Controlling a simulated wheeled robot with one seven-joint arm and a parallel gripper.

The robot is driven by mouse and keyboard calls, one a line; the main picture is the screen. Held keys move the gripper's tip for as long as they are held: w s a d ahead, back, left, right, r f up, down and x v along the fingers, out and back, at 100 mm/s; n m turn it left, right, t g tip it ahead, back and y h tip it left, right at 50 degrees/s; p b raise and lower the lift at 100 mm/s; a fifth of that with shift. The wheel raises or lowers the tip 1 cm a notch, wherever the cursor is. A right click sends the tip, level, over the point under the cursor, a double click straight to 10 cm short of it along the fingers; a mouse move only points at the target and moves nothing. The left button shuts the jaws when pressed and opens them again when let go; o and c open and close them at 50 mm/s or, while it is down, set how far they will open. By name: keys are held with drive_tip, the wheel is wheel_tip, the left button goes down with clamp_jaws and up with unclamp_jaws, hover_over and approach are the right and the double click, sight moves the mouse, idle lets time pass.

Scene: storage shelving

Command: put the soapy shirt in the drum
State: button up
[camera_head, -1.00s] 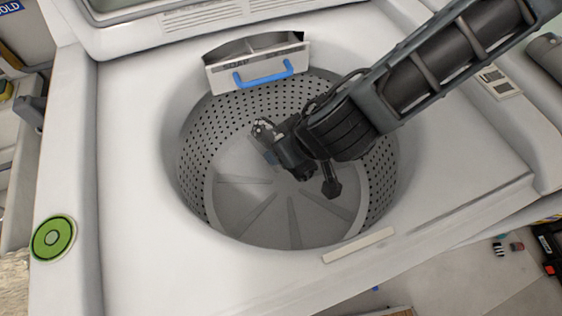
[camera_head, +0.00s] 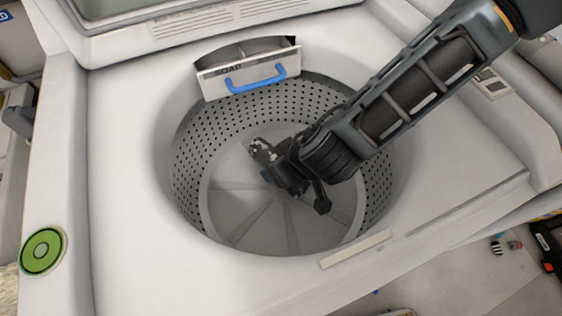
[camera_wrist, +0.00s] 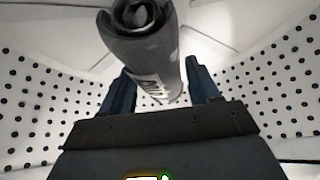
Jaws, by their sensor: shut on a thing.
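The drum (camera_head: 205,140) is a round tub with perforated walls and a ribbed floor, seen from above in the head view. My gripper (camera_head: 266,164) is inside the drum, over its floor. In the wrist view my gripper (camera_wrist: 160,92) is shut on a rolled grey cloth bundle with a white label, which looks like the shirt (camera_wrist: 140,50). Its rolled end faces up. In the head view only a small grey and white part of the shirt (camera_head: 262,149) shows at the fingertips. I cannot tell whether it touches the drum floor.
A white soap drawer (camera_head: 248,68) with a blue handle juts over the drum's back rim. The washer's white top (camera_head: 125,150) surrounds the opening, with a green round button (camera_head: 42,251) at the left. My arm enters from the upper right. The drum floor around the gripper looks clear.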

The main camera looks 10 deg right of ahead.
drive_tip(key=shift+f, duration=0.25)
drive_tip(key=o, duration=1.3)
drive_tip(key=shift+r, duration=0.55)
drive_tip(key=v, duration=0.7)
drive_tip(key=shift+s+d+r+p, duration=0.1)
drive_tip(key=shift+r+p, duration=0.15)
drive_tip(key=shift+p, duration=0.1)
